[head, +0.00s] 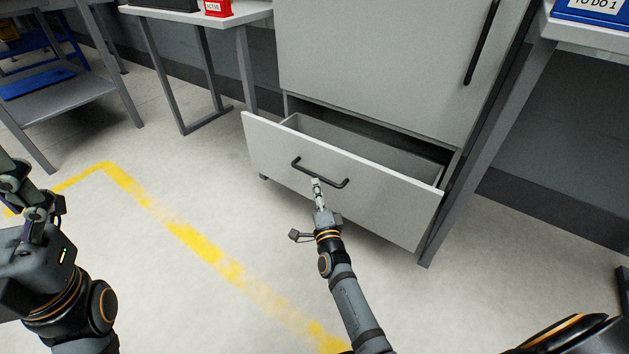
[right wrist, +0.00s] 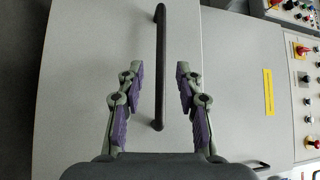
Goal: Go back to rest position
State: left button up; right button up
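The grey cabinet's bottom drawer (head: 385,205) is pulled out, and its inside looks empty where it shows. A black bar handle (head: 334,179) is on the drawer front. My right gripper (head: 316,183) is at the handle. In the right wrist view, my right gripper (right wrist: 157,72) is open, with a finger on each side of the black handle (right wrist: 160,40) and a gap to it on both sides. My left gripper (head: 22,180) is at the left edge of the head view, away from the cabinet, partly cut off; its fingers do not show clearly.
The cabinet door (head: 385,60) above the drawer looks shut. A table with a red box (head: 217,8) stands left of the cabinet. Another table with a blue bin (head: 595,14) is at the right. Yellow floor tape (head: 190,238) crosses open floor in front.

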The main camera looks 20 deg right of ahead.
jog(key=shift+s, duration=0.45)
